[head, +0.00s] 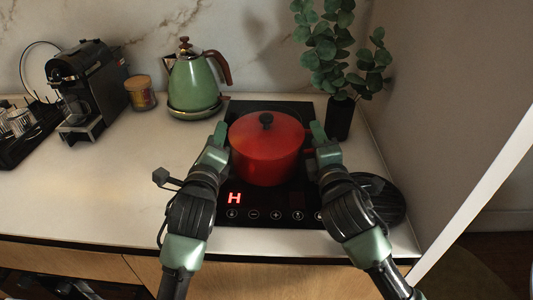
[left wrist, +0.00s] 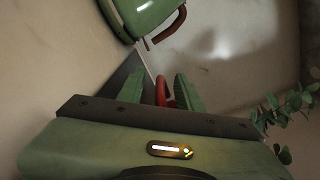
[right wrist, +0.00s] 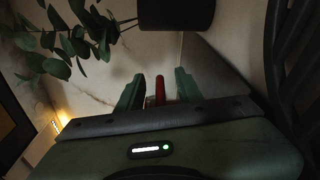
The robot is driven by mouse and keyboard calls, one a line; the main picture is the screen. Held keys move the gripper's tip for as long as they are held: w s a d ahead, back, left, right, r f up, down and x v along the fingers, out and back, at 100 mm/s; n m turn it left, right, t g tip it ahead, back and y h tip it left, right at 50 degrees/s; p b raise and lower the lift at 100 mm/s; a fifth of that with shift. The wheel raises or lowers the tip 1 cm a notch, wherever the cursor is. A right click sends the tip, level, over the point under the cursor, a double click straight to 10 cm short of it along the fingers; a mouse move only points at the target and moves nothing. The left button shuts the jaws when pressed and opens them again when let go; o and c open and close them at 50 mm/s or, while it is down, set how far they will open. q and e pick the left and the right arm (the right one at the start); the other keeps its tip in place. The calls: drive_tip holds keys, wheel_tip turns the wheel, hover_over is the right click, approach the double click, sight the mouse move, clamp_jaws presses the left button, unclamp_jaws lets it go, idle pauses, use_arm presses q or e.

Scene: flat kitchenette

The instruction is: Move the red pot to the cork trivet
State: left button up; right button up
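The red pot (head: 267,150), with its black-knobbed lid on, stands upright on the black induction hob (head: 262,214). My left gripper (head: 219,135) is at the pot's left side. In the left wrist view, its open fingers (left wrist: 160,90) stand either side of a red handle (left wrist: 161,91), with gaps showing. My right gripper (head: 317,135) is at the pot's right side. In the right wrist view, its open fingers (right wrist: 158,90) stand either side of the other red handle (right wrist: 160,90), also with gaps. I cannot make out a cork trivet in any view.
A green kettle (head: 194,82) stands behind left of the pot. A dark vase with leafy stems (head: 339,117) stands close behind right. A black round ribbed object (head: 388,202) lies beside my right arm, near the wall.

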use_arm(q)
clamp_jaws()
use_arm(e)
clamp_jaws()
use_arm(q)
drive_tip(key=shift+f, duration=0.1)
